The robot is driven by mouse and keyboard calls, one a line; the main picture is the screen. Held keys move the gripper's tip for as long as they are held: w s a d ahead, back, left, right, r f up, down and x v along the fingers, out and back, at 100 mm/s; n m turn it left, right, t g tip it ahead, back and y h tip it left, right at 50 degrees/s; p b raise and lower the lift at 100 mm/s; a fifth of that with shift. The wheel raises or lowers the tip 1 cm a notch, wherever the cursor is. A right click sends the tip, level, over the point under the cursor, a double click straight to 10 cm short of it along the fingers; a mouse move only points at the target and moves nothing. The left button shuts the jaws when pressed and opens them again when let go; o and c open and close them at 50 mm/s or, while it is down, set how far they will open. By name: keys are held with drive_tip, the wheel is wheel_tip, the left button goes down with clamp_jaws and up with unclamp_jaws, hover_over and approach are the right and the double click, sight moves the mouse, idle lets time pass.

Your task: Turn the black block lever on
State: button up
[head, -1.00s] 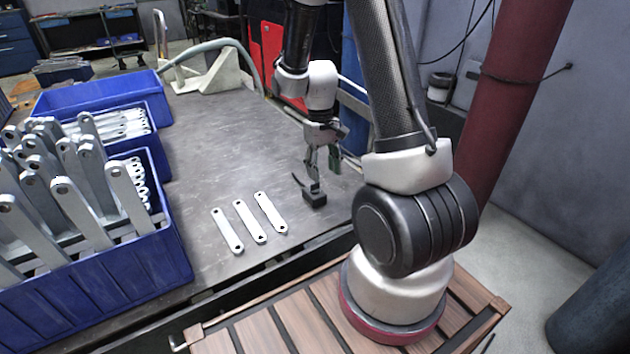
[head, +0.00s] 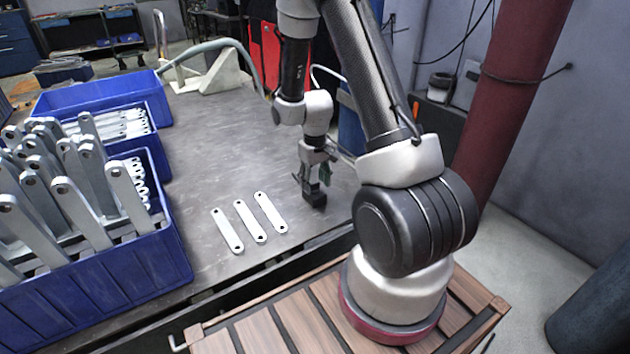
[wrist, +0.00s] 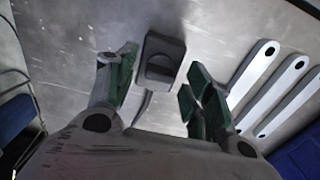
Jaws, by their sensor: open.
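The black block (head: 315,199) sits on the grey table near its front right edge, right of the flat brackets. In the wrist view the block (wrist: 160,60) lies between and just beyond my fingertips, with a dark lever (wrist: 144,106) reaching from it toward the gripper. In the head view my gripper mostly hides the lever. My gripper (head: 316,175) points down just above the block. In the wrist view my gripper (wrist: 158,82) is open, one green-padded finger on each side, with nothing held. Whether a finger touches the lever I cannot tell.
Three flat galvanized brackets (head: 250,221) lie left of the block. Blue bins (head: 150,255) filled with brackets stand at the left of the table (head: 215,130). The table's middle and back are mostly clear. A grey hose (head: 200,60) runs at the back.

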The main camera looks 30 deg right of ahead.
drive_tip(key=c, duration=1.1)
drive_tip(key=m, duration=0.4)
drive_tip(key=shift+m, duration=0.4)
drive_tip(key=shift+c, duration=0.2)
drive_tip(key=m, duration=0.4)
drive_tip(key=shift+m, duration=0.3)
drive_tip(key=m, duration=0.4)
clamp_jaws()
drive_tip(key=shift+m, duration=2.3)
